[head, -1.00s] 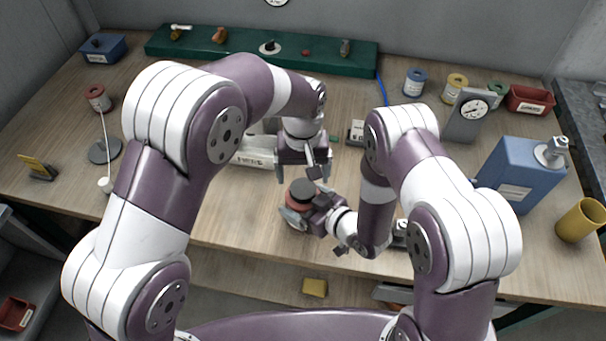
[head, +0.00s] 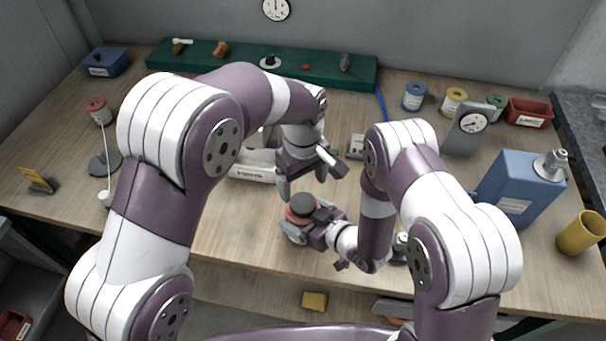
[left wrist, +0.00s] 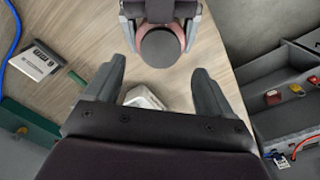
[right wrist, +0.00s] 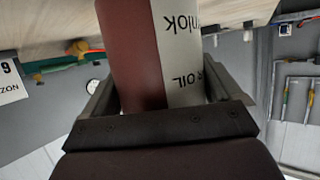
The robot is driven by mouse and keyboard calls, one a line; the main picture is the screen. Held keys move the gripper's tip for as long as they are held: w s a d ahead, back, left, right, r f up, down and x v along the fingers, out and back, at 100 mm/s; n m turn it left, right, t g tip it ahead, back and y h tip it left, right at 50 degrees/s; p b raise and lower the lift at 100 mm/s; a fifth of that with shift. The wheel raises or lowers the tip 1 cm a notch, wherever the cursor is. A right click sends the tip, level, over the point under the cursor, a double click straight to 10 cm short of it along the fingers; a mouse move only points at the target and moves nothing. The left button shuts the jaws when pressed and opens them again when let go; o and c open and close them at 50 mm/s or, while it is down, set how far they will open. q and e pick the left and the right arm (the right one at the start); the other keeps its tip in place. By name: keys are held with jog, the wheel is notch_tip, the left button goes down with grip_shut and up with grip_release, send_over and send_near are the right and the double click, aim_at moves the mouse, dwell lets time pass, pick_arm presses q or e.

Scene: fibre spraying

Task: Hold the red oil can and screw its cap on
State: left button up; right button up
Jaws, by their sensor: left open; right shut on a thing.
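The red oil can (head: 297,215) stands upright over the front middle of the table, with a dark round cap (head: 302,203) on its top. My right gripper (head: 308,224) is shut around its side; the right wrist view shows the can's red wall and white label (right wrist: 128,60) between the fingers. My left gripper (head: 303,187) is open and empty, pointing down just above the cap. In the left wrist view the cap (left wrist: 159,48) lies beyond the open fingertips, apart from them, ringed by a red rim. I cannot tell how tightly the cap sits.
A white labelled block (head: 252,168) lies behind my left gripper. A large blue can (head: 517,180) and a yellow cup (head: 581,228) stand at right, a gauge (head: 466,130) behind them. A green rack (head: 225,62) runs along the back.

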aim_at(303, 202)
pick_arm(q)
notch_tip(303, 202, down, 6)
jog(key=shift+f, duration=0.15)
dwell(0.3)
jog(key=c, duration=1.1)
jog(key=m, duration=0.6)
jog(key=shift+m, duration=0.3)
jog(key=o, duration=1.2)
jog(key=shift+r, duration=2.25)
jog(key=shift+c, duration=0.5)
